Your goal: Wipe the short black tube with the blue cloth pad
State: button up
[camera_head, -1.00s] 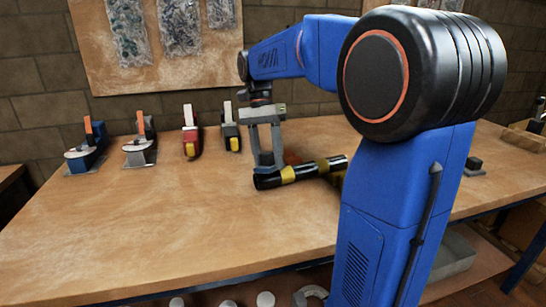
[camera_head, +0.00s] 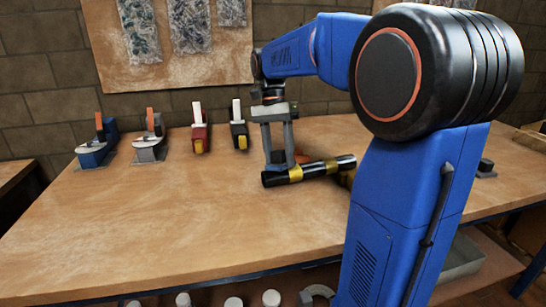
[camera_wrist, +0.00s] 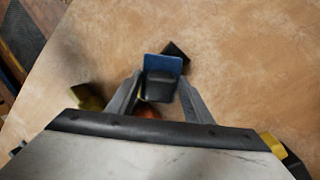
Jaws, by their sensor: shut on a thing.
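My gripper (camera_head: 275,158) points down over the bench, at the left part of a black tube with yellow bands (camera_head: 318,170). In the wrist view its fingers (camera_wrist: 160,96) are shut on a dark block, the grip of the blue cloth pad (camera_wrist: 163,64), whose blue edge shows beyond it. The tube lies roughly level, its left end just below and in front of the gripper. Whether the pad touches the tube I cannot tell. In the wrist view a black piece (camera_wrist: 177,50) shows just past the pad; I cannot tell if it is the tube's end.
An orange-red thing (camera_head: 302,158) lies behind the tube, partly hidden. Several clamp-like tools stand along the back, including a blue one (camera_head: 97,150) and a red one (camera_head: 200,138). A small black block (camera_head: 486,168) is at right. The bench's front left (camera_head: 170,225) is clear.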

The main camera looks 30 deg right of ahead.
jog(key=shift+s+d, duration=0.2)
jog(key=shift+d, duration=1.05)
jog(key=shift+s+d, duration=0.2)
jog(key=shift+d, duration=1)
jog(key=v, duration=0.6)
jog(key=shift+r, duration=0.1)
jog(key=shift+v, duration=1.5)
